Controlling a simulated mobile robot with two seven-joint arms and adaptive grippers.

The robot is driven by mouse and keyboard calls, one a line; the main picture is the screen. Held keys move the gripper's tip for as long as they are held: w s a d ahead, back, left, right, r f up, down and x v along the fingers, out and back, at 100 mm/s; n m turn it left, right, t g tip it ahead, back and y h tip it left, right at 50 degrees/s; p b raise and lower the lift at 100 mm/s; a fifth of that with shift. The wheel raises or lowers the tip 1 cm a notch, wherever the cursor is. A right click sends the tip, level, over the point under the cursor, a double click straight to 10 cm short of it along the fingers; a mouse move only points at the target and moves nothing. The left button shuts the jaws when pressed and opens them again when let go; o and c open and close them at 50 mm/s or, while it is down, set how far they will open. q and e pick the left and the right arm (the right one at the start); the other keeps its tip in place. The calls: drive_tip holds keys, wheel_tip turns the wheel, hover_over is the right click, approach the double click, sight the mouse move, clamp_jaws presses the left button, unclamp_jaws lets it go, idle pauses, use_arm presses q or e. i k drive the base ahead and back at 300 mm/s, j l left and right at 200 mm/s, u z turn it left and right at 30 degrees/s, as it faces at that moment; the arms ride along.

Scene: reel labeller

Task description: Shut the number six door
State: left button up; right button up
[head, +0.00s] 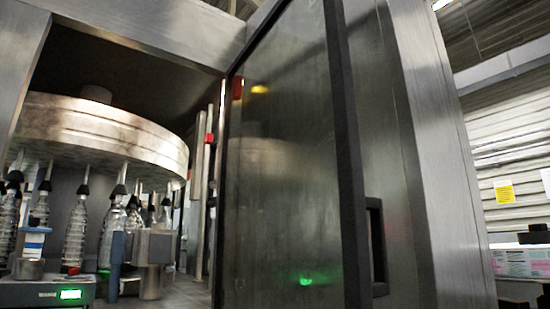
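A tall glass door (290,170) with a dark frame stands open in the middle of the head view. It is swung outward from the steel machine housing, leaving the machine's inside visible on the left. A dark rectangular handle opening (376,246) shows to the right of the glass, low on the door. No number can be read on the door. Neither of my grippers is in view.
Inside the machine, a large round metal drum (100,132) hangs above several clear bottles (76,232). A unit with a lit green display (70,294) sits at lower left. Steel posts frame the opening. A corrugated wall (500,140) with a yellow notice stands at right.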

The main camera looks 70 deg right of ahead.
sight(359, 290)
drive_tip(key=k+l+z, duration=0.1)
drive_tip(key=k, duration=0.35)
drive_tip(key=k+l+z, duration=0.15)
drive_tip(key=k+l, duration=0.15)
drive_tip(key=k, duration=0.2)
drive_tip(key=k+l, duration=0.1)
drive_tip(key=l, duration=0.25)
drive_tip(key=k+l+z, duration=0.1)
drive_tip(key=l, duration=0.25)
drive_tip(key=l+z, duration=0.1)
drive_tip(key=l, duration=0.3)
drive_tip(key=l+z, duration=0.1)
drive_tip(key=l, duration=0.7)
drive_tip(key=i, duration=0.05)
